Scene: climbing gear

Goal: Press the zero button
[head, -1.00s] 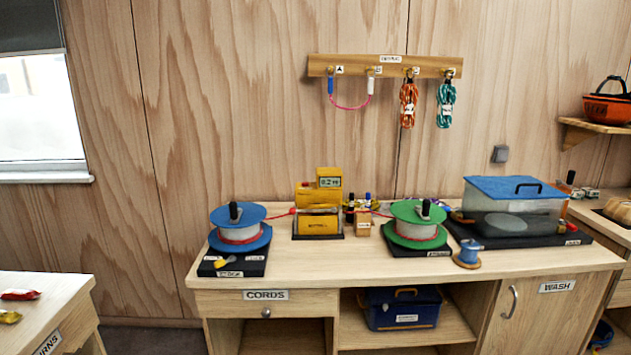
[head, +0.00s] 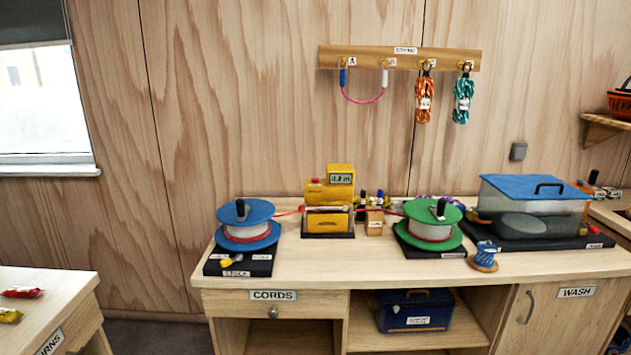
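A yellow metering device (head: 328,207) stands on the bench between two spools. A small grey display (head: 341,179) on its raised top shows a short reading in metres, too small to read surely. A small red spot (head: 315,181) is on the top left of its body; I cannot tell whether this is the zero button. Pink cord runs from the blue spool (head: 247,224) through the device towards the green spool (head: 432,224). Neither of my grippers is in view.
A clear box with a blue lid (head: 535,187) stands on the right of the bench (head: 340,271). A small blue reel (head: 485,257) is near the front edge. A wooden peg rail (head: 400,57) with cords hangs above. The bench front is mostly clear.

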